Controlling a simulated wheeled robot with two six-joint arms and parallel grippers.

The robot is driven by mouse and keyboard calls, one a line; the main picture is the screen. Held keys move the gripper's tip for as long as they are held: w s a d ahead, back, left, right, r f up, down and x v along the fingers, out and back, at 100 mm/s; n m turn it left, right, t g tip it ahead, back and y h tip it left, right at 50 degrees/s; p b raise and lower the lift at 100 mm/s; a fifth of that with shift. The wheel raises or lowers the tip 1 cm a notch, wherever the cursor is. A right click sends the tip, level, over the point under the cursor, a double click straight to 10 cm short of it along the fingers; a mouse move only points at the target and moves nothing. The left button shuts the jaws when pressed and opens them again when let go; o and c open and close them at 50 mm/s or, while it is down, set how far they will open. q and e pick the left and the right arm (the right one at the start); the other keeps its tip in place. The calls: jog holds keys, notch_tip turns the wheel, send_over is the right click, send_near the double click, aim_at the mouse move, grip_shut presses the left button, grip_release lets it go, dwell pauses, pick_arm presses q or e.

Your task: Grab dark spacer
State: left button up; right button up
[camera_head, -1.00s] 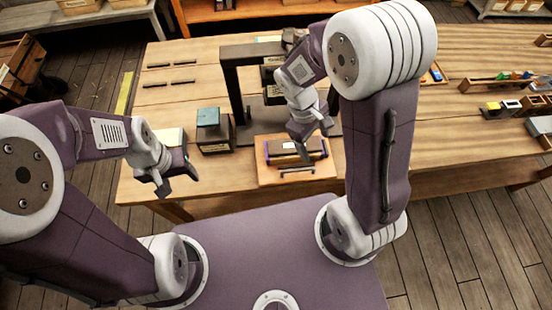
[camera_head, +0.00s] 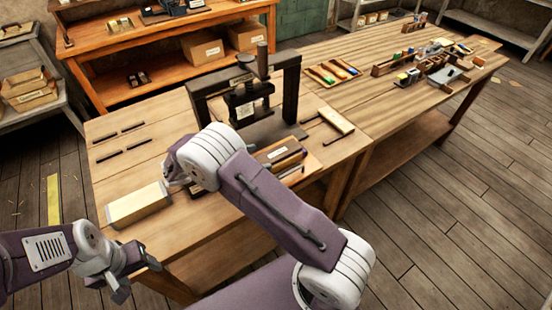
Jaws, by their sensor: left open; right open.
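Several thin dark bars lie on the left part of the table, such as one bar (camera_head: 133,127) and another (camera_head: 109,155); I cannot tell which thing is the dark spacer. My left gripper (camera_head: 122,287) is open and empty at the lower left, in front of the table edge and apart from the bars. My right arm reaches over the table's front, and its gripper is hidden behind the arm's own links.
A pale block (camera_head: 138,204) lies at the table's front left. Right of the press lie a pale bar (camera_head: 336,121) and a tray with coloured-handled tools (camera_head: 333,72). Small bins (camera_head: 420,70) stand farther right. The table's middle right is largely clear.

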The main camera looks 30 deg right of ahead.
aim_at(277, 153)
jog(key=x, duration=0.2)
jog(key=p+x, duration=0.1)
jog(key=x, duration=0.3)
jog(key=shift+d+r, duration=0.15)
jog(key=shift+d, duration=0.2)
jog(key=shift+w+d, duration=0.1)
jog(key=shift+d, duration=0.2)
jog(key=shift+a, duration=0.15)
jog(key=c, duration=1.5)
jog(key=shift+r, duration=0.5)
notch_tip(277, 153, up, 3)
jog(key=s+d+r, duration=0.1)
jog(key=d+r, duration=0.1)
jog(key=d, duration=0.1)
jog(key=s+d+r, duration=0.2)
jog(key=d, duration=0.2)
jog(key=s+d+r, duration=0.2)
jog(key=d+r, duration=0.1)
jog(key=d, duration=0.1)
jog(key=shift+b, duration=0.4)
